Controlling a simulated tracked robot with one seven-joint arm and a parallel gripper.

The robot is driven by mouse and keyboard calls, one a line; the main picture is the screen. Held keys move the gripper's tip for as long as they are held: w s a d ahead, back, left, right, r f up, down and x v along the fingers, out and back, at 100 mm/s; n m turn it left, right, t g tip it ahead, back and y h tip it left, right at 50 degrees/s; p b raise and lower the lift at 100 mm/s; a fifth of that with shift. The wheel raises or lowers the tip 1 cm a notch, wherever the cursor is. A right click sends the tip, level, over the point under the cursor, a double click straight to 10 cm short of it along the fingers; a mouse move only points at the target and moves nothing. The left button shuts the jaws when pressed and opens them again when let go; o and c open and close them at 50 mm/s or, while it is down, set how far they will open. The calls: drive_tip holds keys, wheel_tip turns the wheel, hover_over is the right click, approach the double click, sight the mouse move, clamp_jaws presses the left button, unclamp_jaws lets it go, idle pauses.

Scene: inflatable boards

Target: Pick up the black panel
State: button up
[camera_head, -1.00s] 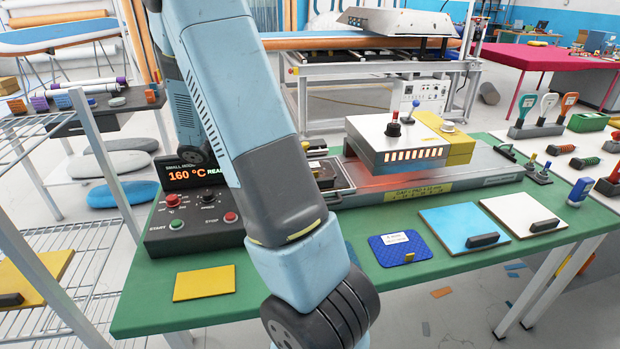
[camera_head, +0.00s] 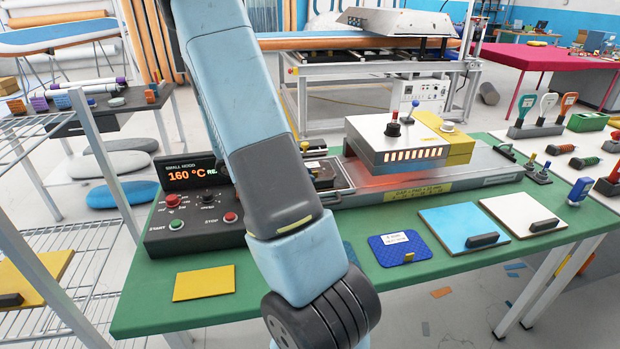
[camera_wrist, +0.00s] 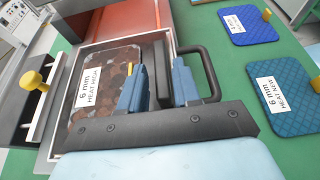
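A dark panel with brown speckles (camera_wrist: 112,75), labelled "6 mm HEAT HIGH", lies in a pale-framed tray (camera_wrist: 172,28) in the wrist view. A black block (camera_wrist: 153,55) stands at the panel's right side. My gripper (camera_wrist: 158,72) is over it, its two blue fingers spread, one on each side of the block as seen. I cannot tell whether they touch it. A black bar handle (camera_wrist: 213,75) loops out of the tray's right side. In the head view my arm hides the gripper and most of the tray.
A heater (camera_head: 395,140) stands on the press rail. A control box (camera_head: 195,222) reads 160 °C. On the green table (camera_head: 385,300) lie a yellow panel (camera_head: 204,283), a quilted blue panel (camera_head: 398,247), a light blue panel (camera_head: 462,226) and a white panel (camera_head: 520,213). The front table strip is clear.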

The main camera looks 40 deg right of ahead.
sight(317, 179)
drive_tip(key=x, duration=0.2)
drive_tip(key=f+x, duration=0.1)
drive_tip(key=x, duration=0.2)
drive_tip(key=shift+w+a+r, duration=0.1)
drive_tip(key=shift+w, duration=0.15)
drive_tip(key=shift+c, duration=0.4)
clamp_jaws()
